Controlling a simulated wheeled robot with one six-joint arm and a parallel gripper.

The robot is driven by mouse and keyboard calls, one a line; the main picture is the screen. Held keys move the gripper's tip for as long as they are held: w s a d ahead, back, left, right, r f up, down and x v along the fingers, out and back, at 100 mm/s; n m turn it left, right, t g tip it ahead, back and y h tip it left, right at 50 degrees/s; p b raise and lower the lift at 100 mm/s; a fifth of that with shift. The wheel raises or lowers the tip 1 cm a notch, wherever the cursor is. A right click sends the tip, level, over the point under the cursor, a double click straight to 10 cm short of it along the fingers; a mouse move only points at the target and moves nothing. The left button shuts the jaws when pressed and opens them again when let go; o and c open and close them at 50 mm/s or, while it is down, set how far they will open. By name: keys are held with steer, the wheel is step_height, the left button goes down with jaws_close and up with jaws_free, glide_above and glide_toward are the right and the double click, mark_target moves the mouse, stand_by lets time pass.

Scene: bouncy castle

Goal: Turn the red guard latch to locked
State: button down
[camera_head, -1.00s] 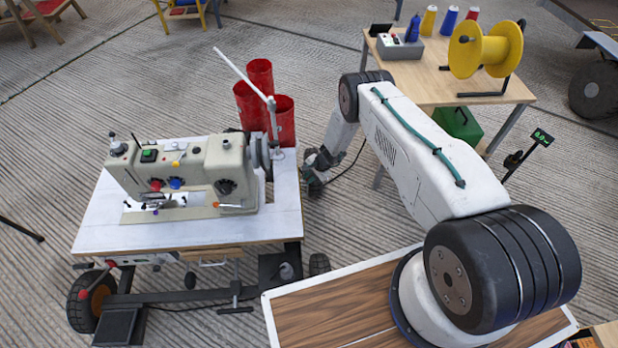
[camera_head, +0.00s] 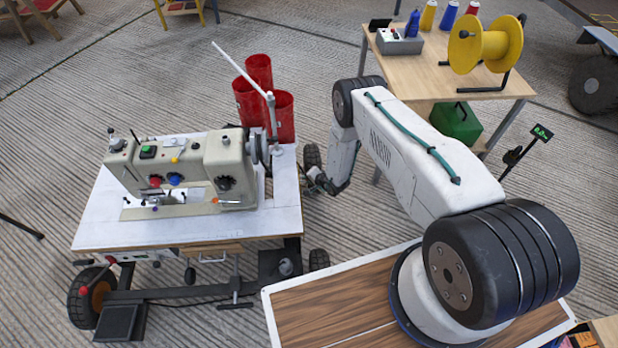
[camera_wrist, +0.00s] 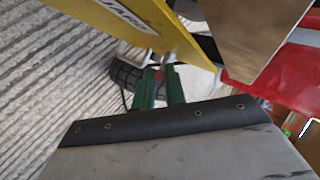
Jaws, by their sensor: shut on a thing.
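My gripper (camera_wrist: 162,84) shows in the wrist view with its two green fingers close together. They are shut on a small red piece, the red guard latch (camera_wrist: 159,75), of which only a sliver shows between the fingers. A yellow guard (camera_wrist: 105,12) with dark lettering crosses just above it, with metal pins or brackets at its lower edge. In the head view my gripper (camera_head: 318,183) is low beside the right edge of the sewing table, and the latch cannot be made out there. The latch's angle is hidden by the fingers.
A sewing machine (camera_head: 180,165) stands on the white wheeled table (camera_head: 100,225), with red cylinders (camera_head: 280,115) at its back right. A dark tyre (camera_wrist: 127,75) lies behind the fingers in the wrist view. A wooden table (camera_head: 430,85) stands at the back right. Ribbed floor lies between.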

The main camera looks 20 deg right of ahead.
steer(key=shift+s+a+f+n+t, duration=0.15)
steer(key=shift+f+n+t, duration=0.2)
steer(key=shift+t, duration=0.6)
steer(key=shift+s+d+f+n+t, duration=0.1)
steer(key=shift+s+f+n+t, duration=0.15)
steer(key=shift+t, duration=0.65)
steer(key=shift+s+a+f+n+t, duration=0.1)
steer(key=shift+f+n+t, duration=0.25)
steer(key=shift+t, duration=0.6)
steer(key=c, duration=1.5)
jaws_free()
steer(key=shift+o, duration=0.2)
steer(key=shift+w, duration=0.1)
steer(key=v, duration=0.8)
